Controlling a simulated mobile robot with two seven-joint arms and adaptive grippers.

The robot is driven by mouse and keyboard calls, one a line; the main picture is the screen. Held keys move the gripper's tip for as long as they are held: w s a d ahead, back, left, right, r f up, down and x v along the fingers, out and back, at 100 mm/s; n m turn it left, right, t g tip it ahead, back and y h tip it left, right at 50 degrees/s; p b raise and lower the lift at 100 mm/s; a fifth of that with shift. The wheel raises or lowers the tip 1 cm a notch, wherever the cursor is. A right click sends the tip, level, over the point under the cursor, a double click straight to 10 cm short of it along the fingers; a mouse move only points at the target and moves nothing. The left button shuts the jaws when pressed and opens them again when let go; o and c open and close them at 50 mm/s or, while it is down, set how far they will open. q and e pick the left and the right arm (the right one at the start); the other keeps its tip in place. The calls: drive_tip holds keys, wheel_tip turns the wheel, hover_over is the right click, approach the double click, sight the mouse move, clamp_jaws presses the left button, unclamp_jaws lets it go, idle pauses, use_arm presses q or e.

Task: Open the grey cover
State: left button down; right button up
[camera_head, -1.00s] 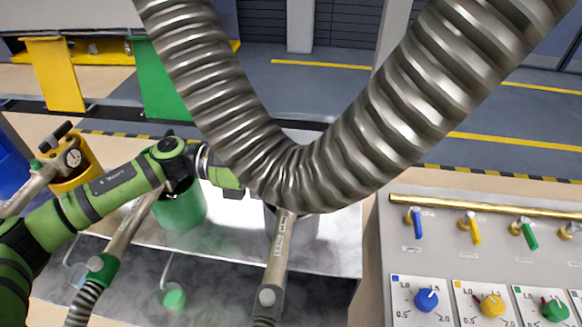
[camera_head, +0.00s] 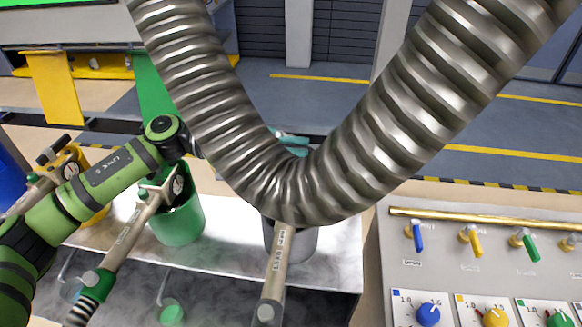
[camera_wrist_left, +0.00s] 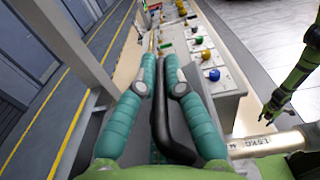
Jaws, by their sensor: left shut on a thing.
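My left gripper (camera_head: 290,143) shows only as a bit of teal finger behind the big metal hose in the head view. In the left wrist view its two teal fingers (camera_wrist_left: 158,85) are closed on a black bent handle (camera_wrist_left: 172,140). The grey cover itself is mostly hidden by the hose and fingers, so I cannot tell its tilt. The grey pot (camera_head: 304,243) stands under the hose's bend, its top largely hidden.
The ribbed metal hose (camera_head: 290,190) hangs across the middle of the head view. A nozzle (camera_head: 275,270) reaches the grey pot from the front. A green pot (camera_head: 180,220) with its gauged nozzle stands left. A control panel (camera_head: 470,265) with knobs and levers stands right.

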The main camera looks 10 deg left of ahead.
sight(292, 161)
use_arm(q)
drive_tip(key=shift+w+r+n+b, duration=0.3)
drive_tip(key=shift+w+r+n, duration=0.3)
drive_tip(key=shift+w+r, duration=0.1)
drive_tip(key=shift+w+r+b, duration=0.55)
drive_tip(key=shift+w+r, duration=0.1)
drive_tip(key=shift+r, duration=0.1)
drive_tip(key=c, duration=1.3)
unclamp_jaws()
drive_tip(key=shift+a, duration=0.2)
drive_tip(key=a, duration=1.1)
drive_tip(key=shift+a, duration=0.4)
